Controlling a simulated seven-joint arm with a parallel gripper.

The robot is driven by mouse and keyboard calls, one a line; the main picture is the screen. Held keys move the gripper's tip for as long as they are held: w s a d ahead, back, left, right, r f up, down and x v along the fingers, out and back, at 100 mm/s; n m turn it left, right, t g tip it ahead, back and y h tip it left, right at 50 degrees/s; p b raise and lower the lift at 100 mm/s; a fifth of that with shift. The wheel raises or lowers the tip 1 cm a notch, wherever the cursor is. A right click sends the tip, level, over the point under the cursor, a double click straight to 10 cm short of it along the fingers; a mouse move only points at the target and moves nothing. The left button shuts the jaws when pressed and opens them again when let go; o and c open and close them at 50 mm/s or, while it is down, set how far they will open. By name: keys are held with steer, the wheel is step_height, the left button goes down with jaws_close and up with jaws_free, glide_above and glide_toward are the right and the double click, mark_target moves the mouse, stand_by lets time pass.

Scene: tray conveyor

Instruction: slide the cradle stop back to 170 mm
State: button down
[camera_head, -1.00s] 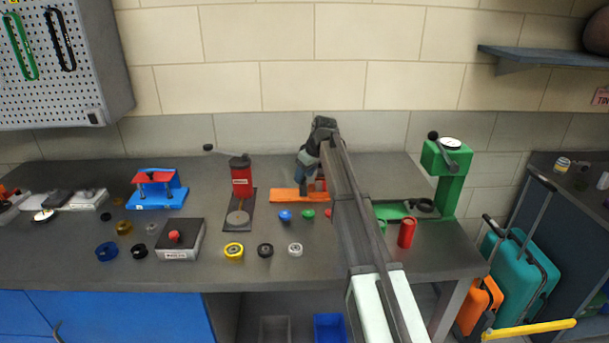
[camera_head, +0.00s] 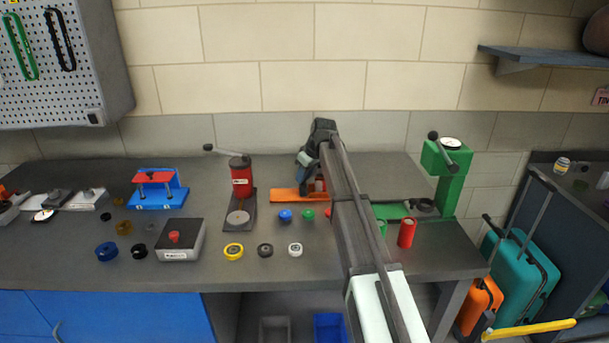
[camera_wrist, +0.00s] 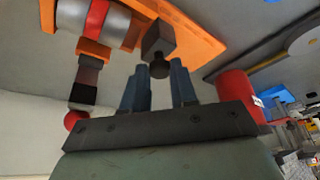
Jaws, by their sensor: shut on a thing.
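The cradle is an orange base plate (camera_head: 286,195) at the back middle of the bench, partly hidden by my arm in the head view. In the wrist view the orange plate (camera_wrist: 205,40) runs across the top, with a grey cylinder with a red band (camera_wrist: 97,18) lying by it. The cradle stop, a dark block (camera_wrist: 158,36) with a round knob below it, stands at the plate. My gripper (camera_wrist: 159,70) is shut on the stop's knob, between its two blue-grey fingers. In the head view the fingers and stop are too small to tell apart. No scale can be read.
A red press (camera_head: 241,180) stands just left of the cradle, and a green press (camera_head: 446,180) stands to the right. Blue and green caps (camera_head: 285,216) lie in front. A red can (camera_head: 407,233) and a black-and-grey button box (camera_head: 181,240) stand nearer the front.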

stand_by(0.3)
steer(key=a, duration=0.8)
steer(key=c, duration=0.9)
jaws_free()
steer(key=v, duration=1.4)
